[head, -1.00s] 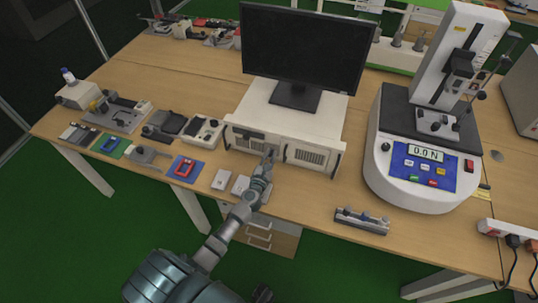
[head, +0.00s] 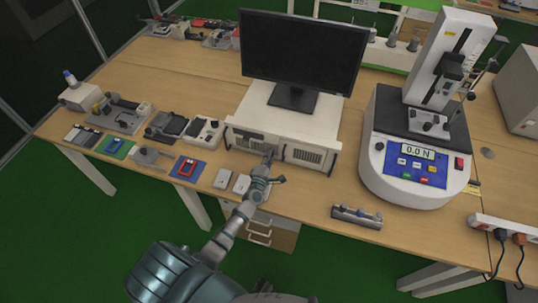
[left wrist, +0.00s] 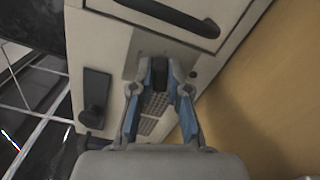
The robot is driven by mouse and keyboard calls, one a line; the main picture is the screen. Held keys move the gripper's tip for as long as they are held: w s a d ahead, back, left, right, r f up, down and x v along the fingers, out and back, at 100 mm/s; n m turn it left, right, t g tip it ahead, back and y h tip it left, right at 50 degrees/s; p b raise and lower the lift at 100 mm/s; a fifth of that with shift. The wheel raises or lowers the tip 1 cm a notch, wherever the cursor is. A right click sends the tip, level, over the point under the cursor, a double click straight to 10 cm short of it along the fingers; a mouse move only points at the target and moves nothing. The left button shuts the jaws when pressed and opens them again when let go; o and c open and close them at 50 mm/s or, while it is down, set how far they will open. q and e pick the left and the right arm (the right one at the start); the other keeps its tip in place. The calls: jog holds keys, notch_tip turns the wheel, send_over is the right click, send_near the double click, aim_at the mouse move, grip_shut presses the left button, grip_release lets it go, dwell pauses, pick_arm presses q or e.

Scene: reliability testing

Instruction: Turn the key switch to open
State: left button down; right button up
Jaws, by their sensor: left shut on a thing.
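My left gripper (head: 268,157) is at the front face of the white computer case (head: 284,124), under the monitor. In the left wrist view, my left gripper's blue-padded fingers (left wrist: 162,82) are shut on a small dark part between the tips, at the case's front panel (left wrist: 115,40). This fits the key switch, but the fingers hide most of it, and I cannot tell which way it is turned. My right gripper is not in view.
A black monitor (head: 300,50) stands on the case. A force tester (head: 415,150) stands to the right. Small devices, including a red one on a blue mat (head: 189,168), lie to the left. A dark handle (left wrist: 180,14) and a dark latch (left wrist: 95,98) stick out of the panel.

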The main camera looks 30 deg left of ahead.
pick_arm(q)
jog(key=shift+d+f+m+p, duration=0.15)
jog(key=shift+m+p, duration=0.15)
jog(key=shift+m, duration=0.65)
jog(key=shift+d+f+m+p, duration=0.1)
jog(key=shift+m+p, duration=0.15)
jog(key=shift+m, duration=0.7)
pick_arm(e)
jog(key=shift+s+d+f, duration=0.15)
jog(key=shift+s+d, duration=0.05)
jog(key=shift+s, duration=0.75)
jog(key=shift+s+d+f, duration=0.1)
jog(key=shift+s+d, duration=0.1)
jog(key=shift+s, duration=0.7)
pick_arm(q)
jog(key=shift+s+f, duration=0.1)
jog(key=c, duration=1.1)
grip_release()
jog(key=shift+c, duration=0.2)
jog(key=v, duration=1.1)
jog(key=shift+s, duration=0.4)
